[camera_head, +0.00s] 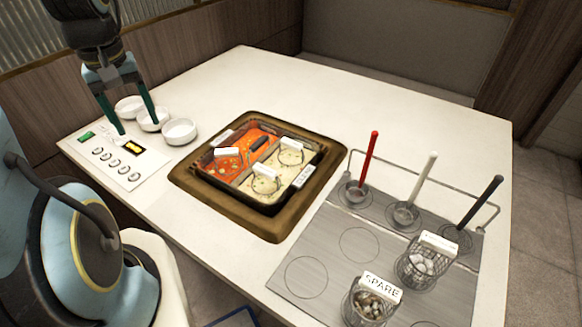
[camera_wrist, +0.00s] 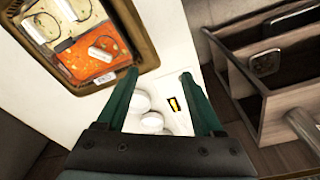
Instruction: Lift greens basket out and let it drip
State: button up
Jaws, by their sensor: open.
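The sauce pot (camera_head: 186,178) is set into the counter, with a red-orange well (camera_head: 235,140) and pale cream wells (camera_head: 290,170). Baskets with white grips sit in the wells: one grip (camera_head: 228,152) in the red sauce, one (camera_head: 264,172) in the near pale well and one (camera_head: 291,144) in the far pale well. I cannot tell which is the greens basket; their writing is unreadable. The pot also shows in the wrist view (camera_wrist: 147,52). My gripper (camera_head: 137,122) is open and empty, left of the pot, above the control panel and bowls; it also shows in the wrist view (camera_wrist: 160,75).
White bowls (camera_head: 180,131) stand between panel (camera_head: 112,160) and pot. At right, a grey drip plate (camera_head: 330,245) with rings holds a SPARE basket (camera_head: 368,303), another basket (camera_head: 420,264) and ladles with red (camera_head: 369,155), white (camera_head: 424,178) and black (camera_head: 482,200) handles.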

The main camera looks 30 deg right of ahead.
jog(key=w+d+f+n+b, duration=0.1)
jog(key=w+d+f+b, duration=0.15)
jog(key=d, duration=0.35)
jog(key=w+d+f+b, duration=0.1)
jog(key=w+d+f, duration=0.15)
jog(key=d, duration=0.35)
jog(key=n+g+b, duration=0.1)
jog(key=n+b, duration=0.4)
send_near(291, 142)
jog(key=shift+s+d+f, duration=0.15)
jog(key=shift+s+d, duration=0.1)
jog(key=shift+d, duration=0.1)
notch_tip(291, 142, down, 4)
jog(key=shift+s+d+f+p, duration=0.1)
jog(key=shift+d+f+p, duration=0.05)
jog(key=shift+p, duration=0.55)
jog(key=shift+w+a+f+p, duration=0.15)
jog(key=shift+f+p, duration=0.2)
jog(key=shift+f, duration=0.7)
jog(key=shift+w+a+f+p, duration=0.15)
jog(key=shift+f+p, duration=0.2)
jog(key=shift+f, duration=0.7)
jog(key=shift+a+f+p, duration=0.1)
jog(key=shift+f+p, duration=0.25)
jog(key=shift+f, duration=0.7)
grip_shut()
